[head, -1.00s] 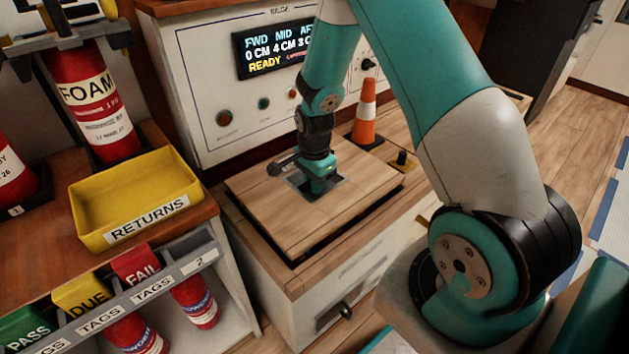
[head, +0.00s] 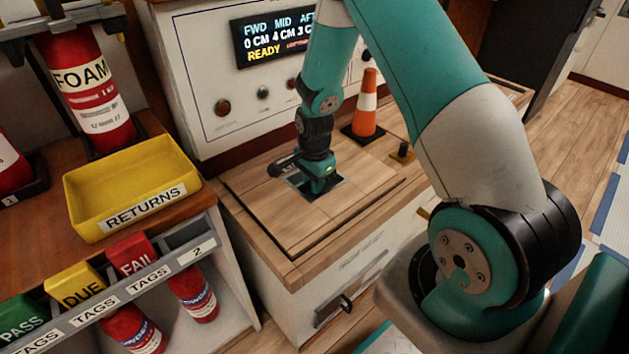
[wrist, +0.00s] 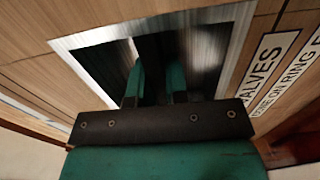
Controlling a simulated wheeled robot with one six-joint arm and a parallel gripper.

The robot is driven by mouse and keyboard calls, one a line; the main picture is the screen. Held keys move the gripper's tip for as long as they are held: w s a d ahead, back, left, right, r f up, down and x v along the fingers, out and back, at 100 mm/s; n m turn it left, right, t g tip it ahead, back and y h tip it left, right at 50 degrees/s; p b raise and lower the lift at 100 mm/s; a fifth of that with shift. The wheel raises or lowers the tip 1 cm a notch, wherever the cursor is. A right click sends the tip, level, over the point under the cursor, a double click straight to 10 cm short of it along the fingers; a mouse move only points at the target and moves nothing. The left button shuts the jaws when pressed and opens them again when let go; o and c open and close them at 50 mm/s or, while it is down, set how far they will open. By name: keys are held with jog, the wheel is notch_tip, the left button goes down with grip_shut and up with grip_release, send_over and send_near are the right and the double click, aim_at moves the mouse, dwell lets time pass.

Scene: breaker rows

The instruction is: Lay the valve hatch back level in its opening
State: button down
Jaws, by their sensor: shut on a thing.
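The valve hatch (head: 345,205) is a square wood-plank panel on top of the low white cabinet in the head view. It sits in its opening and looks nearly flush with the wooden surround; a thin dark gap shows along its near edge. My gripper (head: 318,188) stands over the metal-framed recess in the hatch and is shut on the hatch's handle, which is mostly hidden. In the wrist view the fingers of my gripper (wrist: 160,85) reach down into the dark recess with its bright metal frame (wrist: 95,37). Part of a label reading "VALVES" shows on the hatch.
An orange cone (head: 366,105) and a small black knob (head: 402,150) stand on the surround behind the hatch. The bilge panel (head: 235,100) rises behind. A yellow returns tray (head: 130,190) and tag bins (head: 80,285) are at the left.

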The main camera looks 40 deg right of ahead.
jog(key=shift+f, duration=0.35)
jog(key=c, duration=1.1)
grip_release()
jog(key=shift+o, duration=0.2)
notch_tip(320, 180, up, 18)
jog(key=p, duration=0.6)
jog(key=shift+f, duration=0.25)
